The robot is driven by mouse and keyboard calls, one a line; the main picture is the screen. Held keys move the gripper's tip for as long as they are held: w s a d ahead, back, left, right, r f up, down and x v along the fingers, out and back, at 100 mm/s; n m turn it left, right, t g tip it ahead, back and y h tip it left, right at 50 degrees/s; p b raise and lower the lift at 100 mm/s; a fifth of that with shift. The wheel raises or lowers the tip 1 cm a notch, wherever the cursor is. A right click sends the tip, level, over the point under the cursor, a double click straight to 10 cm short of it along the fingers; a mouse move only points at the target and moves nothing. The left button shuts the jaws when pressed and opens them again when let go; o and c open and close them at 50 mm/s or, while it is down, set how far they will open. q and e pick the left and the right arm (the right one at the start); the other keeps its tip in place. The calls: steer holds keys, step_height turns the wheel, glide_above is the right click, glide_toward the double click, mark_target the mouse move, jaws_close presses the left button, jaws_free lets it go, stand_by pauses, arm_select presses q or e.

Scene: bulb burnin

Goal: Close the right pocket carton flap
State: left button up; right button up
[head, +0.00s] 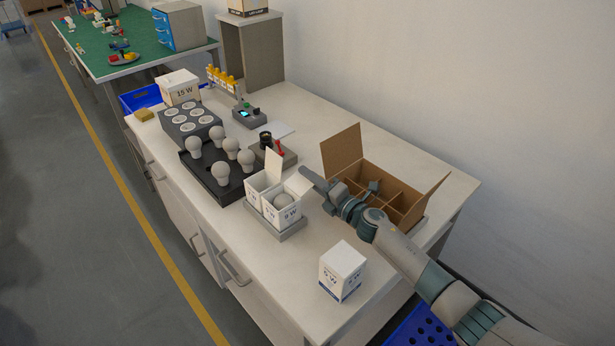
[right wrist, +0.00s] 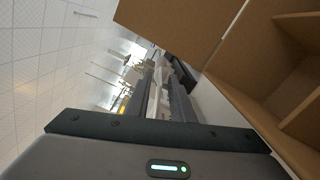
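Two small white cartons stand side by side in a grey two-pocket holder (head: 284,233). The right pocket carton (head: 280,216) holds a bulb (head: 283,201), visible through its open top. Its flap (head: 298,184) is open, raised and tilted out to the right. The left pocket carton (head: 256,187) also has an open flap (head: 274,166), standing upright. My right gripper (head: 304,172) is just right of and above the right carton's flap; I cannot tell whether they touch. Its fingers, also seen in the right wrist view (right wrist: 168,98), are close together with nothing clearly held. My left gripper is out of view.
A brown divided box (head: 408,208) with raised flaps stands behind my right arm. A closed white carton (head: 342,270) stands at the front. A dark tray (head: 232,190) with several bulbs is to the left. The bench front is clear around the closed carton.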

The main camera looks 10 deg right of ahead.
steer(key=v, duration=0.6)
steer(key=shift+s+d+b, duration=0.2)
steer(key=shift+s+b, duration=0.1)
steer(key=shift+b, duration=0.15)
